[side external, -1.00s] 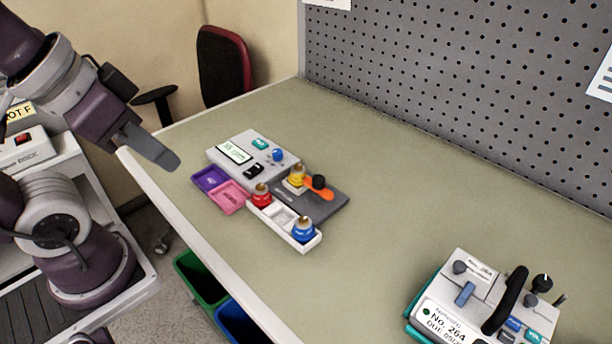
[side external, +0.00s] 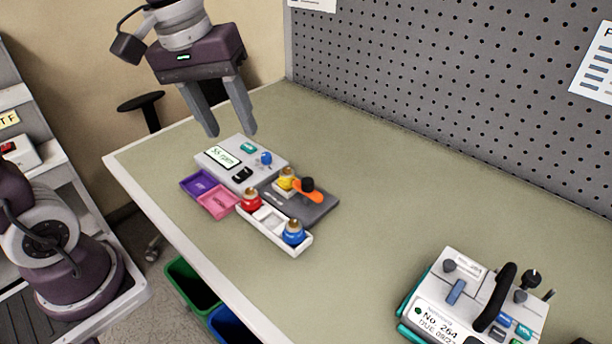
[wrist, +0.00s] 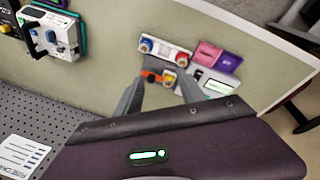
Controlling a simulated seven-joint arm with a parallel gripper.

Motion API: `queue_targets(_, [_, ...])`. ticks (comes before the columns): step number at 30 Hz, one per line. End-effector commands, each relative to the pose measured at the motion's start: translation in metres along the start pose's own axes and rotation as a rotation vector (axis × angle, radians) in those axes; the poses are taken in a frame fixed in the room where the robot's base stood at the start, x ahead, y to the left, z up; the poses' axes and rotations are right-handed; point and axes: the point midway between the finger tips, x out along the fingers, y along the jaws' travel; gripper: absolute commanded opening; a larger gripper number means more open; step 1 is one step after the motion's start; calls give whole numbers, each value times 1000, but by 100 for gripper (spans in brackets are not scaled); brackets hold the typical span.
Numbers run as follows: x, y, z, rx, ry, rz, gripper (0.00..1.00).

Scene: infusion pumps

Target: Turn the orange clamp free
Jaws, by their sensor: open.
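The orange clamp (side external: 309,194) is a small lever with a black knob (side external: 307,184), on the dark grey plate (side external: 321,209) of the pump (side external: 225,159). A yellow-based vial (side external: 286,179) stands beside the clamp. In the wrist view the orange clamp (wrist: 152,77) shows between the fingers, partly hidden. My gripper (side external: 231,134) is open and empty, pointing down above the pump's screen end, apart from the clamp. The gripper also shows in the wrist view (wrist: 157,92).
A white tray (side external: 268,222) holds a red-based vial (side external: 251,199) and a blue-based vial (side external: 293,233). Purple (side external: 199,183) and pink (side external: 218,201) trays sit in front. Another device (side external: 475,300) stands at the right. The table between is clear.

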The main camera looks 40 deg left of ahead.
Motion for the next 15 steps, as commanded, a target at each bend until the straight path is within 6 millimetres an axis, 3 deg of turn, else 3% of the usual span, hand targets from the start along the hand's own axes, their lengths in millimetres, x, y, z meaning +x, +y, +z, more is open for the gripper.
queue_targets(3, [50,26,-56,-309,-166,-20,47])
queue_targets(6, [98,38,-90,-552,-288,-38,47])
queue_targets(10, [144,43,-116,-769,-394,-61,47])
queue_targets(15, [169,45,-120,-857,-439,-73,47])
